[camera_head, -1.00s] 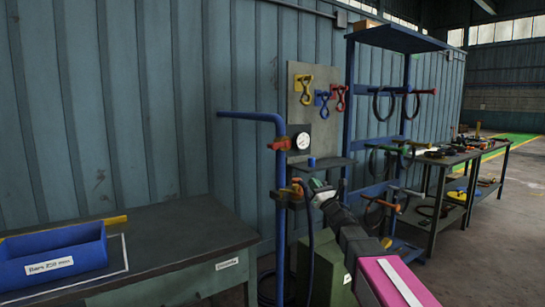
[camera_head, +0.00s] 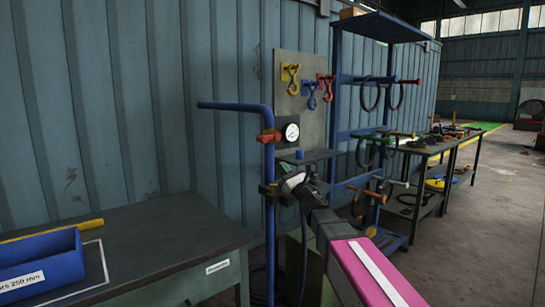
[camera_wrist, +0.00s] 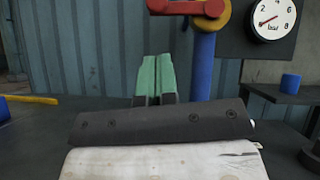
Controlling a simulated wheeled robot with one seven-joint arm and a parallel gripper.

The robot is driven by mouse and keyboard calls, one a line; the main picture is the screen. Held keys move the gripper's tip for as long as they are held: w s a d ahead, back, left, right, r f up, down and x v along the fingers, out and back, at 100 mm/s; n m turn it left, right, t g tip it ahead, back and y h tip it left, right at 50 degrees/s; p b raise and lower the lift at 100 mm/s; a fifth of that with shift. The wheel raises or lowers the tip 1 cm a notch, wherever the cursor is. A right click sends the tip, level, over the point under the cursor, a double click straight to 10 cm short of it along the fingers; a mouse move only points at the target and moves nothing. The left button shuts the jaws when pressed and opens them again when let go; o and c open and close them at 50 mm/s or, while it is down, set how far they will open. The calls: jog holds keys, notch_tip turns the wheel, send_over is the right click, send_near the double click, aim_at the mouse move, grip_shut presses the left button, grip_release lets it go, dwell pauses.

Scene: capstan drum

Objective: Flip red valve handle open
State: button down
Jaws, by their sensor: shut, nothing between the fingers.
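The red valve handle (camera_head: 268,138) is on the upright blue pipe (camera_head: 269,230), just left of the pressure gauge (camera_head: 291,132). In the wrist view the red handle (camera_wrist: 184,7) lies roughly level at the top edge, cut off there, with a yellow hub beside it on the blue pipe (camera_wrist: 203,65). My gripper (camera_head: 286,180) is below and right of the handle in the head view. In the wrist view the green fingertips of my gripper (camera_wrist: 153,62) are together and empty. They appear below and left of the handle, apart from it.
A workbench (camera_head: 150,245) with a blue bin (camera_head: 40,268) stands at the left. A small shelf (camera_head: 308,156) and a hook board (camera_head: 298,65) are right of the pipe. A blue rack (camera_head: 337,110) and tables stand farther right.

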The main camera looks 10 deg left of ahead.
aim_at(271, 138)
jog(key=x, duration=0.9)
jog(key=shift+w+a+r, duration=0.15)
jog(key=shift+a+r, duration=0.05)
jog(key=shift+a, duration=0.05)
jog(key=shift+d+r+m+t, duration=0.1)
jog(key=shift+r+m+t, duration=0.05)
jog(key=shift+m+t, duration=0.15)
